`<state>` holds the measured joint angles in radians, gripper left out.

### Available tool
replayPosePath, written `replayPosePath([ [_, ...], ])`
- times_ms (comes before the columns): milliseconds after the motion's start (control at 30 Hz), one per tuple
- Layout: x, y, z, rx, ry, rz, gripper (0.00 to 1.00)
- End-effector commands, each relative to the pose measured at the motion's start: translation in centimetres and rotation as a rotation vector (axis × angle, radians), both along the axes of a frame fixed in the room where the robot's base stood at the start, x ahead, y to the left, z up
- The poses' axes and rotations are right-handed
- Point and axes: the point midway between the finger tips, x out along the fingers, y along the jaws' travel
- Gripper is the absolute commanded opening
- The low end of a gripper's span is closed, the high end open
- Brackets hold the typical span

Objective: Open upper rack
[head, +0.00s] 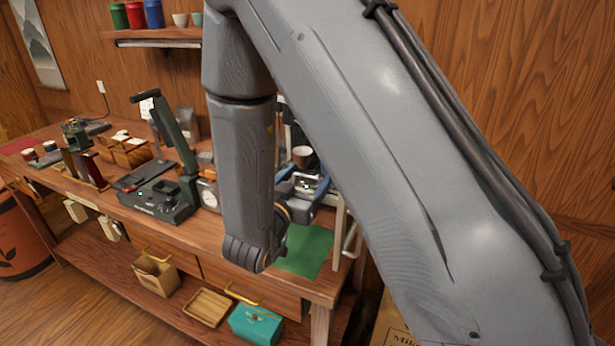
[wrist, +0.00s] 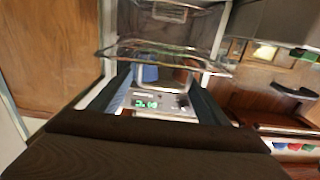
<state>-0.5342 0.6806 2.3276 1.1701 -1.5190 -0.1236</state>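The rack shows in the wrist view as a pale metal frame with a clear-looking panel and a metal wire bar (wrist: 165,48) across it.
A grey device with a green display (wrist: 147,103) stands just beyond the fingers. In the head view, a green mat (head: 306,250) lies on the wooden bench, a cup (head: 302,155) stands behind, and a dark green lever press (head: 172,160) is to the left.

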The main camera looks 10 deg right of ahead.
Motion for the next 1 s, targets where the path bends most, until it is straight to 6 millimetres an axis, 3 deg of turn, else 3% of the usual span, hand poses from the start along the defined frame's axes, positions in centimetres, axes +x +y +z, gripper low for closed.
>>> replayPosePath([
  [267,-0.6,0.8,-0.1,0.001,-0.001,0.006,0.7],
  [700,-5.5,4.2,-0.1,-0.001,-0.001,0.003,0.7],
  [1000,-6.3,4.6,0.0,0.0,0.0,0.0,0.7],
])
